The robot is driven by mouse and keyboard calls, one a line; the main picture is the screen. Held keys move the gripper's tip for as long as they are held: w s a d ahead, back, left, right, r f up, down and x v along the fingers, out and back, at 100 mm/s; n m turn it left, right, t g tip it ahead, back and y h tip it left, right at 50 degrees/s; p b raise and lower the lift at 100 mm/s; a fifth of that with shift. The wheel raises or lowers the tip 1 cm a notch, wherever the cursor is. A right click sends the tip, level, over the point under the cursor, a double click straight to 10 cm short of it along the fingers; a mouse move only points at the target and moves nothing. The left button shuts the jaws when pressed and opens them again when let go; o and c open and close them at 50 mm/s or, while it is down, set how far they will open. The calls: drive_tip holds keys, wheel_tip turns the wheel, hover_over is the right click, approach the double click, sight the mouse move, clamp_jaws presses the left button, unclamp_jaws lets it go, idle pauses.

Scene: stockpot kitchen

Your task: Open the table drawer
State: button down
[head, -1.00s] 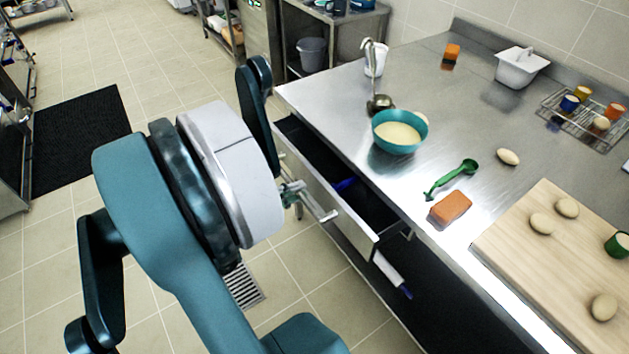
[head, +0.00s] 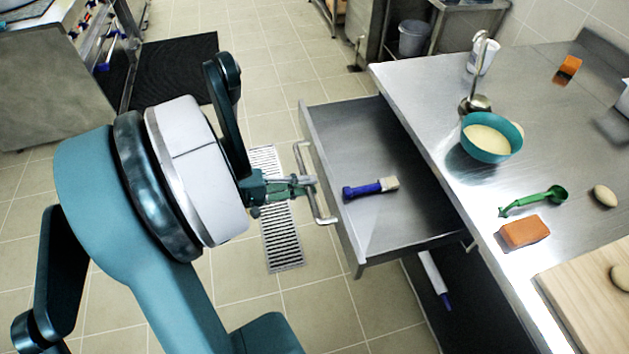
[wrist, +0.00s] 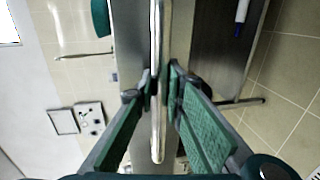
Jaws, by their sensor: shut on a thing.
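The table drawer (head: 385,215) is pulled well out from under the steel table, its inside in plain view in the head view. A bar handle (head: 321,190) runs along its front face. My gripper (head: 306,187) is shut on this handle. In the wrist view the handle (wrist: 157,135) passes between the two green fingers of my gripper (wrist: 160,85). A brush with a blue grip and pale bristles (head: 370,188) lies inside the drawer.
The steel table (head: 440,110) holds a teal bowl (head: 491,137), a ladle (head: 478,100), a green scoop (head: 535,200), an orange sponge (head: 524,232) and a wooden board (head: 590,295). Tiled floor with a drain grate (head: 280,225) lies clear before the drawer.

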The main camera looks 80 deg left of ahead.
drive_tip(key=c, duration=2.4)
unclamp_jaws()
drive_tip(key=shift+o, duration=0.2)
drive_tip(key=shift+s, duration=0.1)
drive_tip(key=s+r, duration=0.2)
drive_tip(key=s, duration=0.9)
drive_tip(key=shift+s+r, duration=0.2)
drive_tip(key=shift+s, duration=0.1)
